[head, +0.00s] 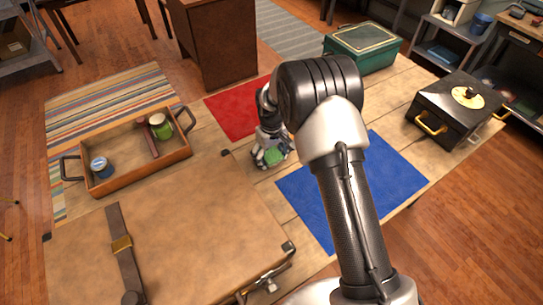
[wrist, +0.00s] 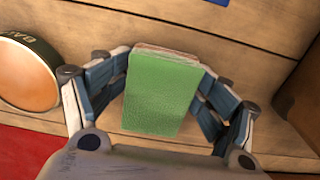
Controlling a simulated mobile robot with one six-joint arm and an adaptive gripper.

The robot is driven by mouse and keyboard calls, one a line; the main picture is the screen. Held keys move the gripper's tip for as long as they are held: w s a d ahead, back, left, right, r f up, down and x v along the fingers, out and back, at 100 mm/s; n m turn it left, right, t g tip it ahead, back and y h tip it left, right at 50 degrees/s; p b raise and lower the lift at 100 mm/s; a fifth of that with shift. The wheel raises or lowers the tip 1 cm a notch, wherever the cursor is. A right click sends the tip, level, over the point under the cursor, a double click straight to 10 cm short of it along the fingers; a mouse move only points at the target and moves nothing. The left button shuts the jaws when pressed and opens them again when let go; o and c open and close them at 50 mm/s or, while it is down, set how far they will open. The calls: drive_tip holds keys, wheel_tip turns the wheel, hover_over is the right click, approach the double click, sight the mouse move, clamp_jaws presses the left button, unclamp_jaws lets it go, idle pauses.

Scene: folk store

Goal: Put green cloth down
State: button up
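The green cloth (wrist: 160,95) looks like a small folded block in the wrist view. It sits between the fingers of my gripper (wrist: 165,85), which touch it on both sides. In the head view the green cloth (head: 274,156) shows at the tips of my gripper (head: 271,153), low over the bare planks between the red mat (head: 235,112) and the blue mat (head: 385,180). I cannot tell whether the cloth touches the table.
A round container (wrist: 25,75) with an orange-brown top stands left of my gripper in the wrist view. The large tan case (head: 170,235) is at the front left, with a wooden tray (head: 140,175) behind it. A green box (head: 362,48) and black box (head: 455,110) stand right.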

drive_tip(key=shift+s, duration=0.15)
wheel_tip(320, 180, up, 13)
drive_tip(key=p, duration=0.5)
wheel_tip(320, 180, up, 11)
drive_tip(key=m+t, duration=0.1)
hover_over(271, 155)
drive_tip(key=s+d, duration=0.3)
drive_tip(key=d, duration=0.1)
drive_tip(key=s+d+r+m+t, duration=0.1)
drive_tip(key=s+d+r+m, duration=0.1)
drive_tip(key=s+d+r, duration=0.6)
drive_tip(key=s+d+r+m+t, duration=0.1)
drive_tip(key=s+d+r+m, duration=0.1)
drive_tip(key=s, duration=0.9)
drive_tip(key=s+d+r+m+t, duration=0.1)
drive_tip(key=s+d+r, duration=0.1)
drive_tip(key=s, duration=0.8)
drive_tip(key=shift+s+r+m+t, duration=0.3)
drive_tip(key=shift+s+r+m, duration=0.05)
drive_tip(key=shift+m, duration=0.05)
drive_tip(key=shift+o, duration=0.4)
drive_tip(key=shift+d, duration=0.1)
